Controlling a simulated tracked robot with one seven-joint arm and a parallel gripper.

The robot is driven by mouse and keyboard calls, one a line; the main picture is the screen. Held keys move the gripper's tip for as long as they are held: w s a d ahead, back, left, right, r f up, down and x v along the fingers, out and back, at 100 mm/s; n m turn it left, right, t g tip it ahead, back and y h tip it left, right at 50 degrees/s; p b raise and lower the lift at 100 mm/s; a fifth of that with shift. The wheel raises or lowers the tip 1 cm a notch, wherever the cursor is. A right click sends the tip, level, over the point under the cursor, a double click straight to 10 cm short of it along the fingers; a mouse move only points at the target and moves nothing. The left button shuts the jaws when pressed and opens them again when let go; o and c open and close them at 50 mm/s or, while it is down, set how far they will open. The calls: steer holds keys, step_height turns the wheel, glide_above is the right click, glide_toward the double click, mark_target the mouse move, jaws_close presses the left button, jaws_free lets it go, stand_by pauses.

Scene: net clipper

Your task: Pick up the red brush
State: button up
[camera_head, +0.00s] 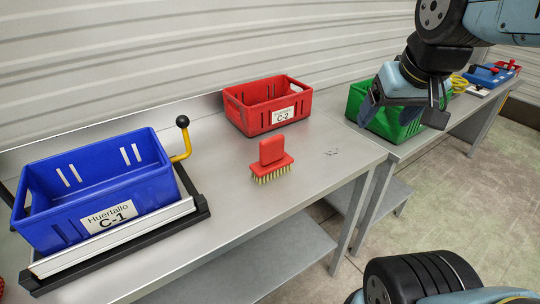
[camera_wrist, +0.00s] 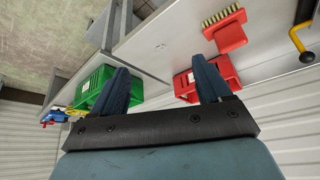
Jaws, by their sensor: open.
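The red brush (camera_head: 271,160) stands bristles down on the metal table, in the middle of the head view, with its red handle upward and pale bristles below. It also shows in the wrist view (camera_wrist: 226,30), near the top right. My gripper (camera_head: 402,110) is at the upper right of the head view, in front of the green crate and well apart from the brush. In the wrist view its two blue fingers (camera_wrist: 162,88) are spread apart with nothing between them.
A blue crate (camera_head: 70,222) labelled C-1 sits in a black frame with a yellow lever (camera_head: 184,145) at left. A red crate (camera_head: 240,116) labelled C-2 stands behind the brush. A green crate (camera_head: 360,97) is at right. The table (camera_head: 240,215) is bare around the brush.

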steer(key=o, duration=0.4)
steer(key=w+a+n+g, duration=0.2)
steer(key=w+a+g, duration=0.1)
steer(key=w+a, duration=0.4)
steer(key=w, duration=0.3)
steer(key=shift+a+r+n+y, duration=0.15)
steer(key=shift+r+n+y, duration=0.15)
steer(key=shift+n, duration=0.1)
steer(key=n+g, duration=0.2)
steer(key=n, duration=0.1)
glide_toward(272, 137)
steer(key=shift+h, duration=0.4)
steer(key=f, duration=1.1)
steer(key=shift+w+a, duration=0.1)
steer(key=shift+a, duration=0.25)
